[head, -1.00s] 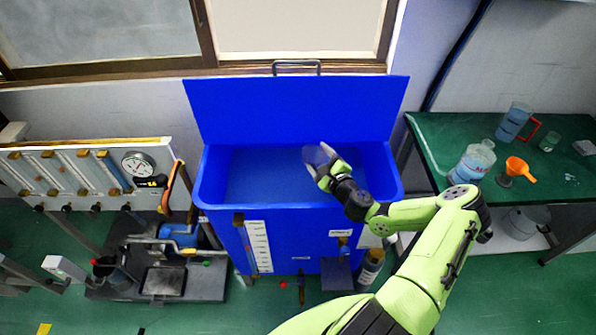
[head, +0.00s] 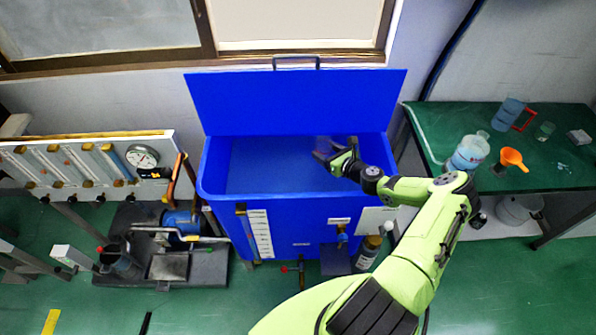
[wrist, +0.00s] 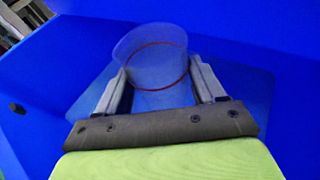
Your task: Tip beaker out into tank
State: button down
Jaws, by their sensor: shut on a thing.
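The tank (head: 215,180) is a large blue open-topped box with its lid raised against the wall. The beaker is clear, with a red line around it, and shows between the fingers in the wrist view (wrist: 150,55). In the head view the beaker (head: 324,147) is faint against the blue. My gripper (head: 326,155) is shut on the beaker and holds it over the right part of the tank opening. In the wrist view my gripper (wrist: 160,88) has one finger on each side of the beaker. Whether liquid is in the beaker, I cannot tell.
A green table (head: 440,135) at the right holds a large clear bottle (head: 468,152), a blue jug (head: 508,115) and an orange funnel (head: 513,159). A gauge panel (head: 95,160) and a pump rig stand at the left. The left part of the tank opening is clear.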

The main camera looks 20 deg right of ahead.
aim_at(328, 141)
notch_tip(328, 141, up, 5)
jog(key=p, duration=0.4)
jog(key=shift+r, duration=0.2)
jog(key=shift+f, duration=0.15)
jog(key=s+a+r+n+g+y, duration=0.3)
jog(key=s+a+r, duration=0.3)
jog(key=a, duration=0.5)
jog(key=s+a+r+n+g+y, duration=0.3)
jog(key=s+a+r+n+y, duration=0.2)
jog(key=a, duration=0.6)
jog(key=shift+s+r+n+y, duration=0.3)
jog(key=shift+s+r+y, duration=0.3)
jog(key=shift+s+r, duration=0.2)
